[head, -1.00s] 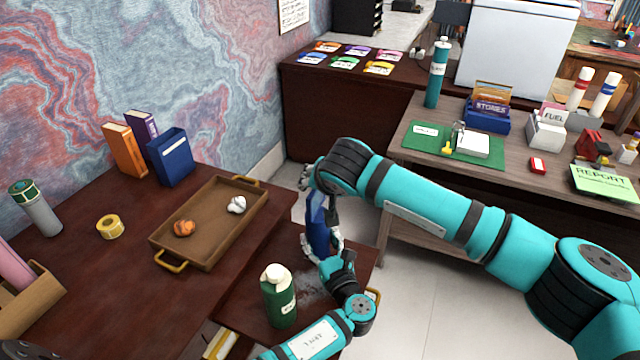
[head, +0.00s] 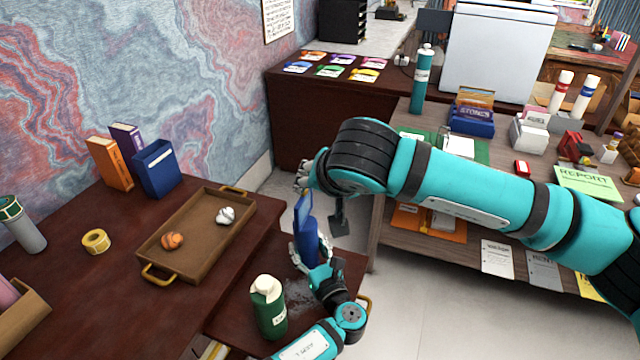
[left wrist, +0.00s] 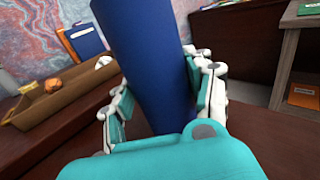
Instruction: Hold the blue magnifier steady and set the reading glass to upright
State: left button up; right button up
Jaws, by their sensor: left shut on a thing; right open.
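The blue magnifier (head: 309,247) stands roughly upright over the small lower table in the head view. Its upper part shows as a lighter blue panel, and I cannot tell its exact angle to the body. My left gripper (head: 308,262) is shut on the lower body. In the left wrist view the dark blue body (left wrist: 145,60) rises between the fingers of the left gripper (left wrist: 165,105). My right gripper (head: 305,184) is open just above the magnifier's top, partly hidden by its own thick wrist. I cannot tell whether it touches the panel.
A green bottle (head: 268,308) stands close to my left gripper on the lower table. A brown tray (head: 190,258) with two small lumps lies on the desk to the left. A cluttered wooden table (head: 385,195) stands to the right, with bare floor before it.

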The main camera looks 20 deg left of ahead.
pick_arm(q)
jog(key=o, duration=1.5)
jog(key=shift+o, duration=0.2)
